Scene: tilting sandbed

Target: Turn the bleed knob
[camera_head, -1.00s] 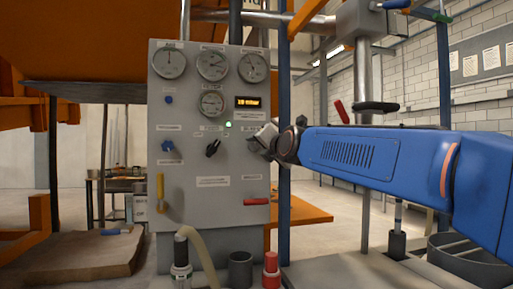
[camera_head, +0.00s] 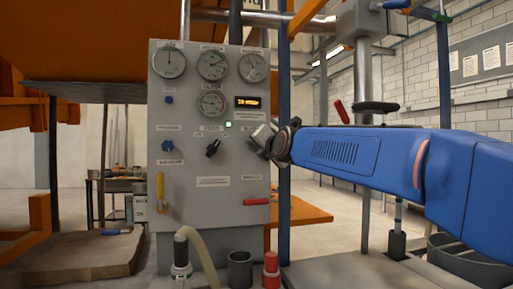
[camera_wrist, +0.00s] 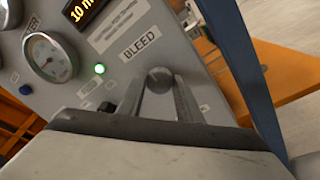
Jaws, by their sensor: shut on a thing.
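The bleed knob (camera_wrist: 160,79) is a small round grey knob under the "BLEED" label in the wrist view. The fingers of my gripper (camera_wrist: 158,92) lie on both sides of it and are shut on it. In the head view my gripper (camera_head: 262,138) is at the right edge of the grey control panel (camera_head: 225,200) and hides the knob. The wrist camera is tilted, so the panel looks slanted there.
A blue post (camera_head: 285,120) stands close beside my gripper.

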